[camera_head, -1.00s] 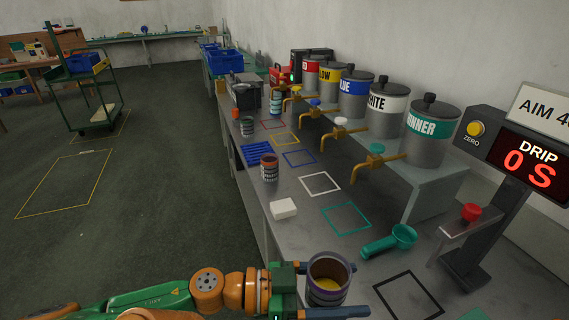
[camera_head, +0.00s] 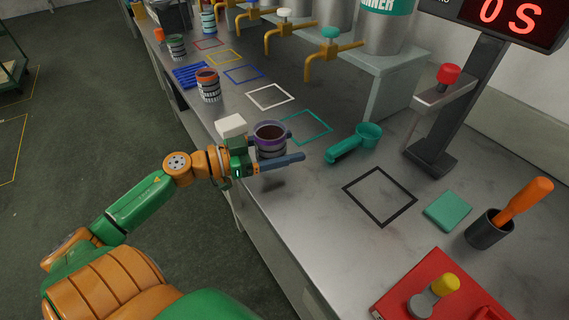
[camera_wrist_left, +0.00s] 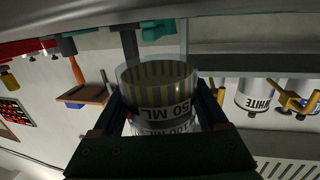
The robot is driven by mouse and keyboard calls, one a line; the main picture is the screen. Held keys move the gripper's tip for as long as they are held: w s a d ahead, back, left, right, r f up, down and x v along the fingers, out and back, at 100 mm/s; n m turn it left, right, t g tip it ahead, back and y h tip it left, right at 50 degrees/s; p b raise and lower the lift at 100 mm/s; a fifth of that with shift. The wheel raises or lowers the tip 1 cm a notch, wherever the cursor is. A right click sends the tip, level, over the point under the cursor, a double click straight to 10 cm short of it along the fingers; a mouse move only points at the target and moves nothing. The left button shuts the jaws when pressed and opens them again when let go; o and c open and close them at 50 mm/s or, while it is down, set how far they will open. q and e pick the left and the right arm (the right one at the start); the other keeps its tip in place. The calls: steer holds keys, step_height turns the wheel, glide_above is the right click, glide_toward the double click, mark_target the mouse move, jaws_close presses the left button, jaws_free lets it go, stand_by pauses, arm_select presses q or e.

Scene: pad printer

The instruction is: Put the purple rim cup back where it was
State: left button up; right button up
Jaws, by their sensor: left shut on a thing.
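The purple rim cup (camera_head: 270,146) is a grey cup with a purple upper band, held upright between the fingers of my left gripper (camera_head: 276,150). Its inside looks dark in the head view. A dark shadow on the bench below suggests it hangs above the metal top, left of the teal square outline (camera_head: 306,128). In the left wrist view the cup (camera_wrist_left: 158,100) sits between both fingers and looks clear with volume markings. My right gripper is not in view.
A white block (camera_head: 231,126) lies just behind the gripper. A teal scoop (camera_head: 356,143) lies to the right, near an empty black square outline (camera_head: 380,196). Brass taps (camera_head: 322,62) overhang the rear.

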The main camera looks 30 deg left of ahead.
arm_select(q)
step_height(320, 180, down, 3)
steer(key=shift+f+b, duration=0.15)
steer(key=shift+b, duration=0.35)
steer(key=o, duration=1.4)
steer(key=shift+o, duration=0.2)
steer(key=p+v, duration=0.1)
steer(key=v, duration=1.1)
